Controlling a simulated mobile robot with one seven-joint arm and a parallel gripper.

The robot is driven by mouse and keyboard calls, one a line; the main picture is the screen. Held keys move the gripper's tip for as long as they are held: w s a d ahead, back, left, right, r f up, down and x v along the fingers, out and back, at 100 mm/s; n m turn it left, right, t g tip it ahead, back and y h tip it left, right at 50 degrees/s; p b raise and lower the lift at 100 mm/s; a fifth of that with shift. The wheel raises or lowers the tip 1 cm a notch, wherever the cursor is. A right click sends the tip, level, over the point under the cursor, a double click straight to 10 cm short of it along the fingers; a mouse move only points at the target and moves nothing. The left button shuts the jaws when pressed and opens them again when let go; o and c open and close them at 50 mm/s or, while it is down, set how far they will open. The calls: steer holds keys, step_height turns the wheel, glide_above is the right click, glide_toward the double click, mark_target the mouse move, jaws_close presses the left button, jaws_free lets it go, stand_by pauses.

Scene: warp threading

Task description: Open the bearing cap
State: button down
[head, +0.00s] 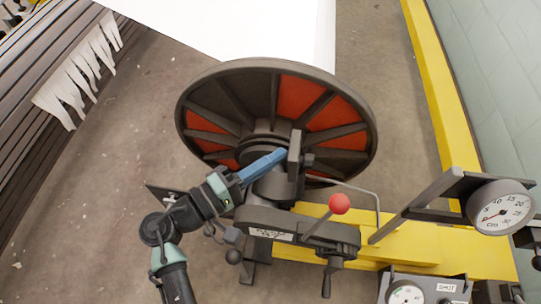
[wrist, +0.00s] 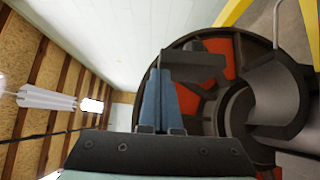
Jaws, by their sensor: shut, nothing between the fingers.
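The bearing housing (head: 274,188) is dark grey and sits in front of the wheel's hub. A dark upright plate (head: 295,155) stands at it, apparently the bearing cap; I cannot tell for sure how far it is open. In the wrist view the plate shows as a dark bar (wrist: 195,66) at the fingertips, and the rounded housing (wrist: 270,108) is to the right. My gripper (head: 282,154) has blue fingers, shut and empty, with tips close beside the plate. The fingers also show in the wrist view (wrist: 160,82). Whether they touch the plate I cannot tell.
A big spoked wheel with red panels (head: 335,110) stands behind. A lever with a red knob (head: 340,204) and a bent rod are to the right. A yellow frame (head: 430,250), a dial gauge (head: 501,208) and a control box (head: 425,288) lie further right. The floor at left is clear.

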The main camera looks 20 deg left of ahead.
mark_target(296, 162)
steer(key=shift+m+g+y, duration=0.5)
steer(key=shift+m+g, duration=0.2)
steer(key=shift+m, duration=0.2)
steer(key=d+p, duration=0.2)
steer(key=d, duration=0.1)
steer(key=w+d+p, duration=0.1)
steer(key=shift+w+d+r+p, duration=0.1)
steer(key=shift+d+r+p, duration=0.05)
steer(key=shift+r+p, duration=0.2)
